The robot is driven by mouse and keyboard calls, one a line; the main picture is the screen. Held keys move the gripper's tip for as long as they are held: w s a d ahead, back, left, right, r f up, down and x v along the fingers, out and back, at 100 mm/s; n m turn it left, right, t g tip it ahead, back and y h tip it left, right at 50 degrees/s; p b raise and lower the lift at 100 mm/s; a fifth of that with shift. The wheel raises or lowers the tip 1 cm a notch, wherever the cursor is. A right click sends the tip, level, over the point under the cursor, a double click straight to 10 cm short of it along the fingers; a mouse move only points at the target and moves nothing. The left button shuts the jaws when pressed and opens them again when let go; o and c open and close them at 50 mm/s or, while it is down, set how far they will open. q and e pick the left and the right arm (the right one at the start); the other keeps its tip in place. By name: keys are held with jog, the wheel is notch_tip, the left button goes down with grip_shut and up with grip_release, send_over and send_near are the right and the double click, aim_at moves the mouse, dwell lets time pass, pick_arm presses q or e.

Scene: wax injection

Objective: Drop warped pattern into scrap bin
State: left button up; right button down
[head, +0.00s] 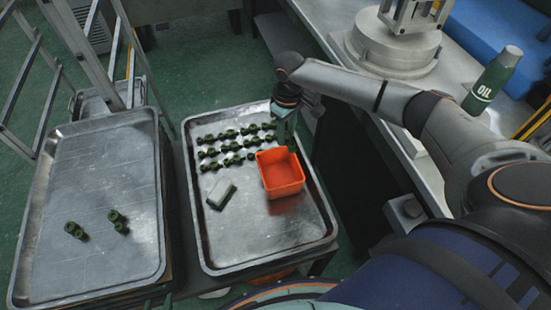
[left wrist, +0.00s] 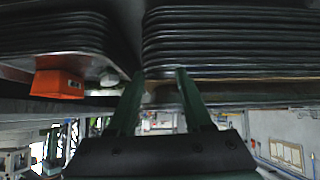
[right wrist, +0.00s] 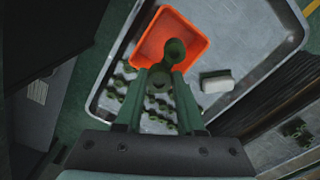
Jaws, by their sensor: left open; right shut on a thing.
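My right gripper (right wrist: 158,75) is shut on a dark green wax pattern (right wrist: 176,52), with a rounded end that sticks out past the fingertips. In the right wrist view the pattern overlaps the orange scrap bin (right wrist: 152,46). In the head view the bin (head: 284,190) is an open orange box on the right-hand tray, and my right gripper (head: 288,135) is at its far edge. The bin's inside looks empty where visible. I cannot tell whether the pattern is warped. My left gripper (left wrist: 158,75) is open and empty, and it is outside the head view.
Green patterns stand in rows on the right-hand tray (head: 222,262), beside a pale block (head: 221,194). The left-hand tray (head: 95,180) holds several more patterns. An oil bottle (head: 493,80) stands on the bench at right. Stacked trays (left wrist: 230,45) are near my left gripper.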

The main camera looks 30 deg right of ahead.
notch_tip(320, 180, down, 5)
jog(key=b, duration=0.6)
jog(key=shift+f, duration=0.1)
jog(key=shift+c, duration=2.2)
grip_release()
notch_tip(320, 180, up, 13)
jog(key=shift+f+p, duration=0.15)
jog(key=shift+p, duration=0.3)
jog(key=shift+f, duration=0.1)
